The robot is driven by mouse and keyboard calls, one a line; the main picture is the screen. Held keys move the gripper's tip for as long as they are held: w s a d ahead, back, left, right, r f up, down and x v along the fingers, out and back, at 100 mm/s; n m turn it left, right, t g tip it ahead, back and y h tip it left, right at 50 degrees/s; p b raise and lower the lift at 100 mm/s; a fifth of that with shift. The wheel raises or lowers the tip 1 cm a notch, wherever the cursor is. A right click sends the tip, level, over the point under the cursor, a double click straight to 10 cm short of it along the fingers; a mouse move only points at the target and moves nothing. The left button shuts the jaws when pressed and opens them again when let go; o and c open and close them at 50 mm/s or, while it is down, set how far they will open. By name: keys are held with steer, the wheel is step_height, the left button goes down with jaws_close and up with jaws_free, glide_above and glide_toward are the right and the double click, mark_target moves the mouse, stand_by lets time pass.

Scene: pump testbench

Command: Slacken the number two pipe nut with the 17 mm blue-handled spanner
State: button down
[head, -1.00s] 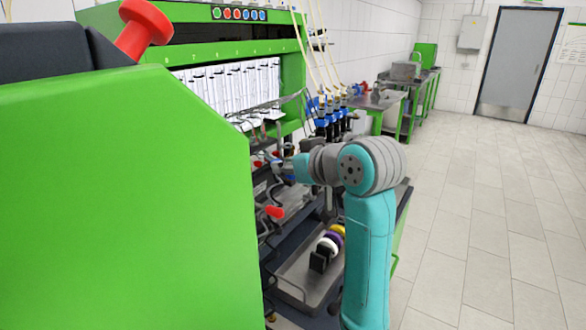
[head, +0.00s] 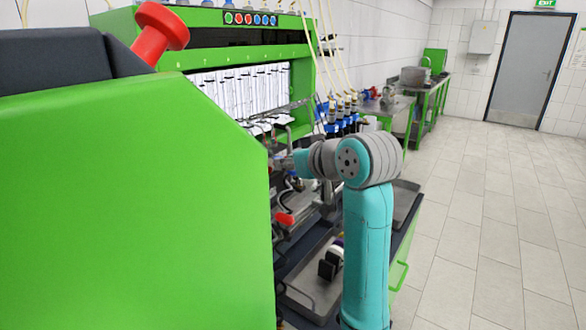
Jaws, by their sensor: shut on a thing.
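The testbench (head: 302,85) is green, with a row of glass measuring tubes and a dark recess with pipework below. My arm reaches from the lower right to that recess, its turquoise wrist (head: 300,163) pointing left. My gripper's jaws are hidden behind the wrist and the near green panel, so I cannot see what is between them. I cannot make out the blue-handled spanner or the number two pipe nut. Black and blue fittings with pale hoses (head: 340,115) stand behind my wrist.
A large green panel (head: 130,200) with a red knob (head: 162,28) blocks the left. A red-ended handle (head: 285,219) lies below my wrist. A metal tray (head: 312,292) holds a black block and a white disc. Open tiled floor (head: 480,230) lies right.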

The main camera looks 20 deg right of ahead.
mark_target(276, 156)
steer(key=shift+w, duration=0.2)
steer(key=shift+f, duration=0.95)
steer(key=shift+w+a, duration=0.3)
steer(key=shift+w, duration=0.6)
steer(key=shift+w+a, duration=0.25)
steer(key=shift+w, duration=0.75)
steer(key=shift+w+a, duration=0.25)
steer(key=shift+w, duration=0.7)
stand_by(1.3)
steer(key=shift+d, duration=0.15)
stand_by(0.7)
